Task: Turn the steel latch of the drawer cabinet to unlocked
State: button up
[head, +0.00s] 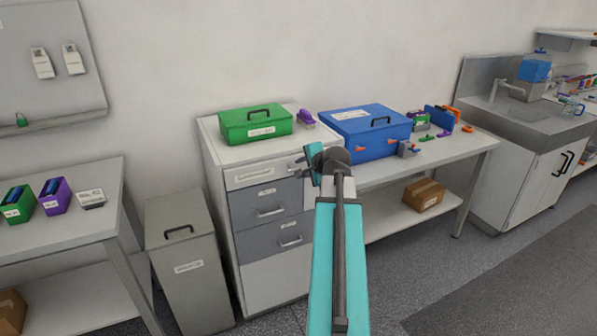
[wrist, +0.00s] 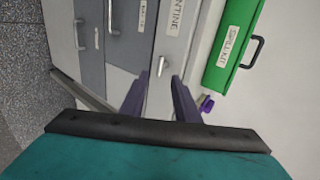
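The drawer cabinet (head: 272,277) stands left of centre in the head view, with a pale top drawer and grey drawers below. Its steel latch (wrist: 136,69) is a small metal piece on the pale top front in the wrist view, beside the label ending "NTINE" (wrist: 175,15). In the head view the latch area is partly hidden by my gripper (head: 313,162).
A green case (head: 255,129) and a purple item (head: 306,118) sit on the cabinet. A blue case (head: 370,148) stands on the bench to the right. A grey bin (head: 192,270) stands left of the cabinet. Drawer handles (head: 271,211) stick out below. Floor shows to the right.

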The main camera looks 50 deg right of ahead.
jog(key=shift+b+v, duration=0.3)
jog(key=shift+v, duration=2.4)
